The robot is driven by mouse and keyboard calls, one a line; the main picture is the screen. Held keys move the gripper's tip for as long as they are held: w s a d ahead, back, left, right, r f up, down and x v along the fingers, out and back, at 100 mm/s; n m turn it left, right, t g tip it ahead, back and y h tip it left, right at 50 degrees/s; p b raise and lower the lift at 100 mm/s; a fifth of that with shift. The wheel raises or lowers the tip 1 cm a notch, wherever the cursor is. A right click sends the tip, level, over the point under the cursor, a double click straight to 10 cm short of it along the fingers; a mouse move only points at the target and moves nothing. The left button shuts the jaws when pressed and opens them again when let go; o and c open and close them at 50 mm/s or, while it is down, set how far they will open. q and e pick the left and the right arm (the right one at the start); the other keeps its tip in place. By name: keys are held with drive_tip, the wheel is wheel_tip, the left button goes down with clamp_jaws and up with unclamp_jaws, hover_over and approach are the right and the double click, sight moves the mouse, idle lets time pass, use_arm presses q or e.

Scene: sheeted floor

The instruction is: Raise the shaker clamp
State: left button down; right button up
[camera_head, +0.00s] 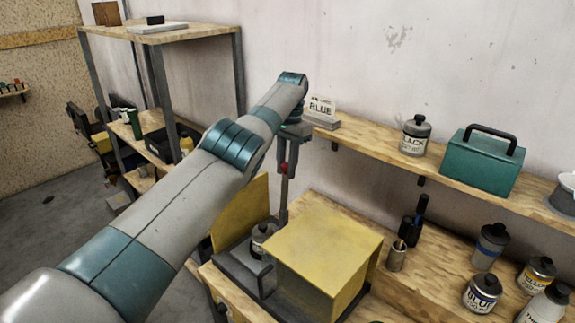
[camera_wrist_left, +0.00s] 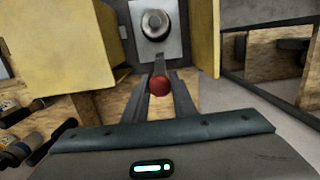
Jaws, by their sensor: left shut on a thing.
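The paint shaker has yellow panels (camera_head: 325,245) and a grey base, with a small metal can (camera_head: 263,236) on its plate. The can also shows in the left wrist view (camera_wrist_left: 155,24), on a pale plate (camera_wrist_left: 172,50). The clamp's red knob (camera_wrist_left: 160,84) sits between the fingertips of my left gripper (camera_wrist_left: 161,90), which is shut on it. In the head view, the red knob (camera_head: 283,167) shows beside a dark upright post, above and behind the can. My left arm hides part of the shaker's left side. My right gripper is not in view.
Several cans and bottles stand on the bench to the right of the shaker. A shelf rack (camera_head: 185,33) stands at the back left.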

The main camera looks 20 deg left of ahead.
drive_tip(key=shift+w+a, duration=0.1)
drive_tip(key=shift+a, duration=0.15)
use_arm(q)
drive_tip(key=c, duration=1.5)
unclamp_jaws()
drive_tip(key=shift+f, duration=0.1)
drive_tip(key=shift+o, duration=0.2)
drive_tip(key=shift+w, duration=0.15)
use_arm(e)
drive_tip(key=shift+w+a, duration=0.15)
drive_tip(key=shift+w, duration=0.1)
